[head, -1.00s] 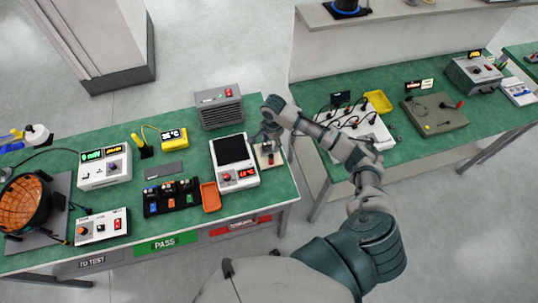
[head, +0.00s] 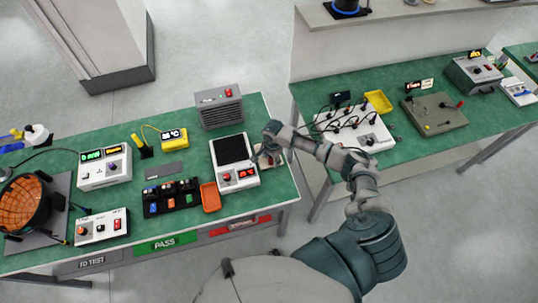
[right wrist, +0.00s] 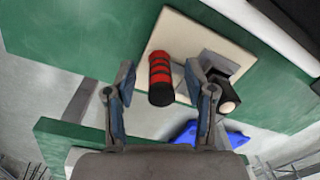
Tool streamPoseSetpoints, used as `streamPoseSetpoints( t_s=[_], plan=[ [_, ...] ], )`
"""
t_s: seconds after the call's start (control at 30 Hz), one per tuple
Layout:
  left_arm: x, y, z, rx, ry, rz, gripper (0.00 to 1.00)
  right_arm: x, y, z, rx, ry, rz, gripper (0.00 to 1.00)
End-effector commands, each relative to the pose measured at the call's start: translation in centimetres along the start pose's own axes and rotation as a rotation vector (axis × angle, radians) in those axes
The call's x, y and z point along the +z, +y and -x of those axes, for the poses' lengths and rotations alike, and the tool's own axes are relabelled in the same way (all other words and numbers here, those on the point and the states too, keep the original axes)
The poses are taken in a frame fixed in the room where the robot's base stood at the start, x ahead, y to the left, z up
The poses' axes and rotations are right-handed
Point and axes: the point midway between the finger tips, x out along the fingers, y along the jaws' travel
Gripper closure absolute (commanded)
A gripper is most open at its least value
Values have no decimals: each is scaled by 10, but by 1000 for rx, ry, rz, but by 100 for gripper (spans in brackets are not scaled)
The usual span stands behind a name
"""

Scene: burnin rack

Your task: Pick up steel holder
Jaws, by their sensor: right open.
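In the right wrist view a beige plate (right wrist: 185,38) lies on the green bench top. On it stand a red cylinder with black bands (right wrist: 160,78) and a grey metal bracket-like piece (right wrist: 222,68), possibly the steel holder, with a dark round-ended part. My right gripper (right wrist: 158,84) is open. The red cylinder shows between its fingers, and the right finger overlaps the grey piece's near side; contact cannot be told. In the head view my right gripper (head: 263,156) is beside the white instrument and hides most of the plate. My left gripper is not in view.
The white instrument with a dark top (head: 232,150) stands just left of my right gripper. A grey vented box (head: 219,107) is behind it, and an orange tray (head: 210,197) is at its front left. A gap separates this bench from the right bench (head: 400,145).

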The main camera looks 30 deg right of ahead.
Motion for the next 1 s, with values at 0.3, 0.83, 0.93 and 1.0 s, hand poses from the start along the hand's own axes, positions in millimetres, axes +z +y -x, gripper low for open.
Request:
streamPoseSetpoints(
  t_s=[0.3,0.83,0.93,1.0],
  plan=[
    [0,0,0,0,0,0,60,0,0,0,0,0,0,100],
    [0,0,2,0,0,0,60,0,-3,38,-6,-1,0,100],
    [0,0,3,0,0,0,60,0,-3,60,-5,-2,0,100],
    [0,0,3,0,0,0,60,0,-4,74,-5,-1,1,100]
  ],
)
